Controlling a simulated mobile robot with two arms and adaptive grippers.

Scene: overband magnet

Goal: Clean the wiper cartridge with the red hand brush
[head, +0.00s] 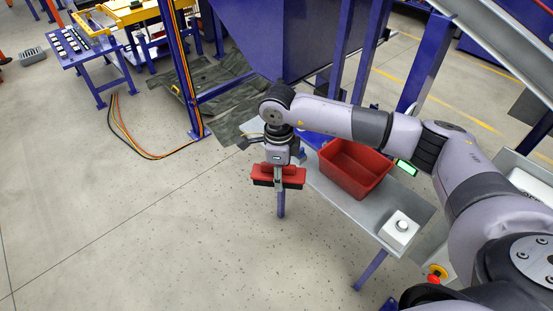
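My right gripper (279,176) comes in on the arm from the right in the head view and points down. It is shut on the red hand brush (294,175), a red block with a dark underside, held level. The brush is in front of the left end of a narrow grey table (340,201), and floor shows around it. I cannot make out the wiper cartridge for certain; the arm and gripper hide part of the table's left end. My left gripper is not in view.
A red bin (354,168) stands on the table, with a white box with a round knob (399,230) near its right end. Blue posts and a large blue housing (278,38) rise behind. The floor at left is open, apart from orange and black cables (130,143).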

